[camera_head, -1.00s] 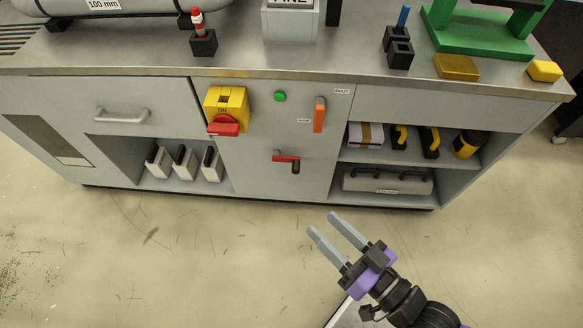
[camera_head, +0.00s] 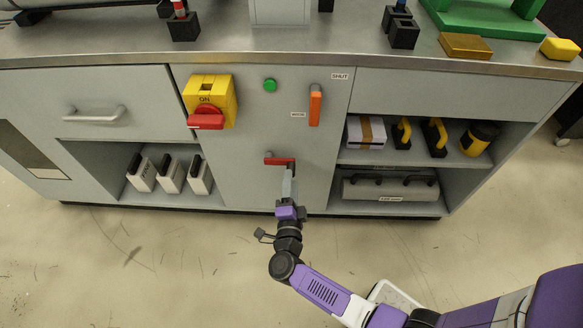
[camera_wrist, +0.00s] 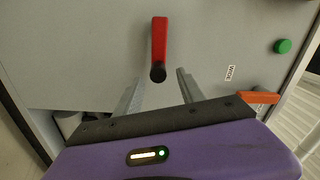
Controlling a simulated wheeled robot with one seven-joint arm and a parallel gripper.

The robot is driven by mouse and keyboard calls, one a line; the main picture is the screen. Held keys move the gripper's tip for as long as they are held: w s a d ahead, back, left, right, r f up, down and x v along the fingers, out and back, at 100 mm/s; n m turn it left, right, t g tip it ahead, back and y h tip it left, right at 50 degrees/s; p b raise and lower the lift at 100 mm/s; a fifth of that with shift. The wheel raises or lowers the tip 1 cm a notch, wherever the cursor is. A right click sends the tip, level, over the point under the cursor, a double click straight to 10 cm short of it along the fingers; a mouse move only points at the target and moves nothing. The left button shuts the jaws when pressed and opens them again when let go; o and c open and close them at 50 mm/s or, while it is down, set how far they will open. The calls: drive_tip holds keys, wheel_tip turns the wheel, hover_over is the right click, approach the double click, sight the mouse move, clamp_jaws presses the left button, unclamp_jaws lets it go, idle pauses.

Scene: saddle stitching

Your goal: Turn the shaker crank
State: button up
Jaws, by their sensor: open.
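The shaker crank (camera_head: 279,161) is a red arm with a dark knob, mounted on the grey front panel of the cabinet. In the head view the red arm lies level, and its right end with the knob is hidden by my gripper (camera_head: 289,177). In the wrist view the red crank (camera_wrist: 159,38) points at my gripper (camera_wrist: 160,88), and its black knob (camera_wrist: 158,73) sits between and just ahead of the two grey fingers. The fingers are apart. I cannot tell whether either touches the knob.
Above the crank are a yellow and red ON switch (camera_head: 208,106), a green button (camera_head: 270,85) and an orange lever (camera_head: 315,106). Open shelves flank the panel, with white binders (camera_head: 170,176) left and a grey case (camera_head: 390,190) right. The floor in front is clear.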

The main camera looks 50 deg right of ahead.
sight(292, 164)
drive_tip(key=shift+b+x, duration=0.9)
drive_tip(key=shift+x, duration=3.2)
drive_tip(key=shift+f, duration=0.15)
drive_tip(key=shift+s, duration=0.1)
clamp_jaws()
drive_tip(key=shift+f, duration=0.1)
